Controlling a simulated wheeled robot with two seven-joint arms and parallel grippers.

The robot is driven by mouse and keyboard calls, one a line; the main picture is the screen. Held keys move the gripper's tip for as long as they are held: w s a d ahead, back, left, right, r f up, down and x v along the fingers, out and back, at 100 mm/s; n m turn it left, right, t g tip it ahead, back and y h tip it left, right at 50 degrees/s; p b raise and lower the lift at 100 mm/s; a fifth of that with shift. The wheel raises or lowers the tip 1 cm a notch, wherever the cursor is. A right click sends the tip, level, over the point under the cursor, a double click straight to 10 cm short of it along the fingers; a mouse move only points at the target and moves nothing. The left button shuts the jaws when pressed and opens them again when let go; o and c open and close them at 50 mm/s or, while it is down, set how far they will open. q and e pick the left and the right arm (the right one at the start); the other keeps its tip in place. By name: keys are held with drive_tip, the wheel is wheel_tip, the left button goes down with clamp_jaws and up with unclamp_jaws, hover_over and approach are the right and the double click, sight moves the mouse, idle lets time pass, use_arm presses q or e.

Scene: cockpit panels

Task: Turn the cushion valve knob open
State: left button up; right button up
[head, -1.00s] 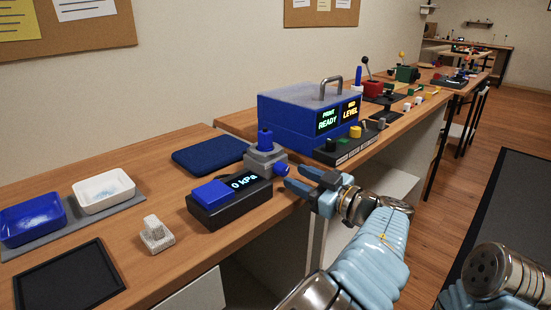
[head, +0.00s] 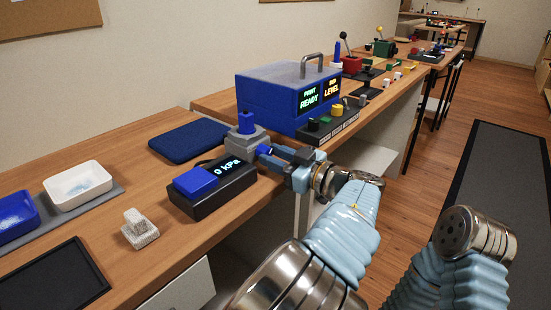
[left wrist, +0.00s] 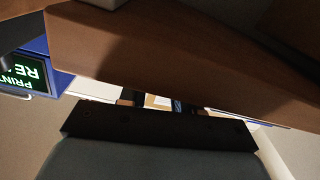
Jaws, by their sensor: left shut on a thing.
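The valve is a grey block (head: 246,139) at the front part of the bench. A blue upright piece (head: 246,123) stands on its top, and a small blue knob (head: 263,150) sticks out from its front right side. My left gripper (head: 271,156) is shut on this knob, its fingers partly hiding it. In the left wrist view the gripper body and the bench edge hide the knob. A dark blue cushion (head: 188,140) lies flat behind the valve. The black gauge box (head: 222,190) with a blue block on it reads 0 kPa. My right gripper is out of view.
A blue box (head: 270,100) with a handle and lit screens stands right of the valve, a black knob panel (head: 330,123) before it. A white dish (head: 80,184), a blue dish (head: 15,218) and a small white pale piece (head: 139,228) sit to the left.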

use_arm(q)
drive_tip(key=shift+f+m+b, duration=0.2)
drive_tip(key=shift+m+b, duration=0.55)
drive_tip(key=shift+m, duration=0.35)
drive_tip(key=shift+r+m, duration=0.2)
drive_tip(key=shift+m, duration=0.5)
drive_tip(key=o, duration=0.8)
drive_tip(key=shift+c, duration=0.2)
